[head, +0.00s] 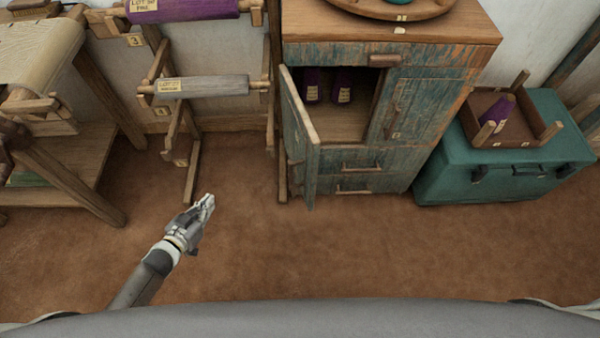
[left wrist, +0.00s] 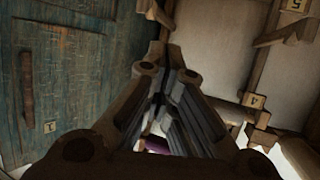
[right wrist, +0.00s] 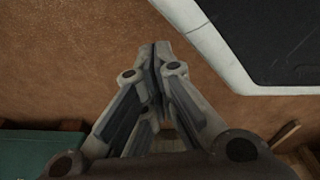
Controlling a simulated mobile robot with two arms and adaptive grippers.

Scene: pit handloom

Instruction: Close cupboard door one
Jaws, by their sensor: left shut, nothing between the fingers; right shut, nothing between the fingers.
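Cupboard door one (head: 301,140) is the left door of a worn blue-green cupboard (head: 430,85). It stands open, swung out toward me. Its painted outer face, with a wooden handle and a tag "1", fills the left of the left wrist view (left wrist: 85,75). My left gripper (head: 209,201) is shut and empty, above the floor to the left of the door and apart from it. My right gripper (right wrist: 161,48) is shut and empty over brown floor in the right wrist view; it is not visible in the head view.
Purple items (head: 343,86) stand inside the cupboard. A right door (head: 398,110) and drawers (head: 350,168) look shut. A rack with rolls (head: 201,86) stands left. The floor in front (head: 330,250) is clear.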

